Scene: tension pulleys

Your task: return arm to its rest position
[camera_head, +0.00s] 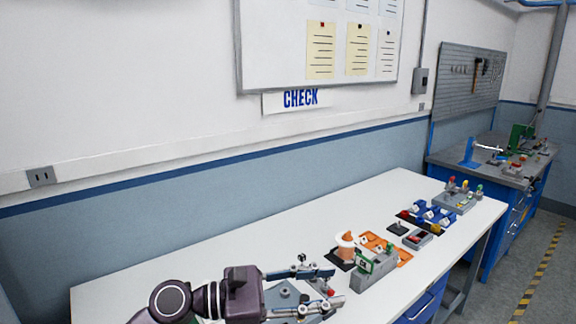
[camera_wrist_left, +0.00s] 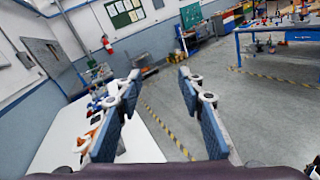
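My left gripper (camera_head: 334,285) is over the front part of the white table (camera_head: 190,260) in the head view, its fingers pointing right. In the left wrist view its two fingers (camera_wrist_left: 160,85) stand wide apart with nothing between them. The arm behind it comes in from the bottom left. A grey block with a green part (camera_head: 375,272) stands close beyond the fingertips. I cannot tell how far above the table the gripper is. My right gripper is in neither view.
The table's left part is bare. A blue workbench (camera_head: 485,180) stands beyond. Striped floor (camera_wrist_left: 165,130) is open beside the table.

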